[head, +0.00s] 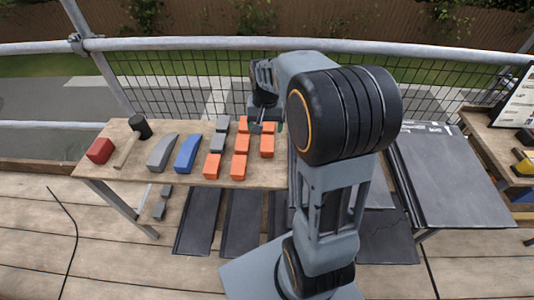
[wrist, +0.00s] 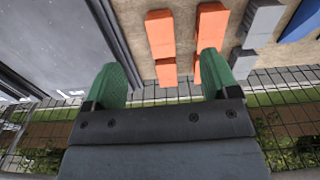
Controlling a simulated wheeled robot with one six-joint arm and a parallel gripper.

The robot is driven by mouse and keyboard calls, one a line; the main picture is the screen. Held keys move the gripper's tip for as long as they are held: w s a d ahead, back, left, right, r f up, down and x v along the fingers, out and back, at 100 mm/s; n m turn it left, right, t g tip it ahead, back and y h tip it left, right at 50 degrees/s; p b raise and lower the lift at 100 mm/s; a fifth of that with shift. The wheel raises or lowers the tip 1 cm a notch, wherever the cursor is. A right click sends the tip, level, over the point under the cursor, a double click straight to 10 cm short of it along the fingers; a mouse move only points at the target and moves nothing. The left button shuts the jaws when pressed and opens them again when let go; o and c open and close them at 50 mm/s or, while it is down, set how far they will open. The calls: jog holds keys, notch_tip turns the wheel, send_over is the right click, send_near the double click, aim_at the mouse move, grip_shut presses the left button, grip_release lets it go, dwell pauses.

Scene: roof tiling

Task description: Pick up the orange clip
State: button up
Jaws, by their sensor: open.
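Several orange clips stand in rows on the wooden bench, among them one at the front (head: 238,168) and one at the right (head: 266,147) in the head view. My gripper (head: 267,127) is above the back of the clip rows. In the wrist view my gripper (wrist: 162,66) is open, with its two green fingers apart and nothing held. An orange clip (wrist: 165,73) shows between the fingers, with a longer orange clip (wrist: 160,33) beyond it. Another orange clip (wrist: 211,26) is beyond the right finger. I cannot tell the height of the fingers above the clips.
Grey clips (head: 217,142), a blue piece (head: 187,154), a grey piece (head: 162,153), a mallet (head: 131,143) and a red block (head: 100,150) share the bench (head: 130,170). A dark panel (head: 445,175) lies to the right. A mesh railing (head: 180,75) runs behind.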

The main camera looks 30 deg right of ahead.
jog(key=b, duration=0.1)
send_over(267, 151)
notch_tip(267, 151, down, 9)
jog(key=shift+s+r, duration=0.1)
jog(key=shift+f, duration=3.25)
jog(key=shift+c, duration=0.2)
jog(key=c, duration=1.2)
jog(key=shift+o, duration=0.2)
jog(key=shift+r, duration=0.1)
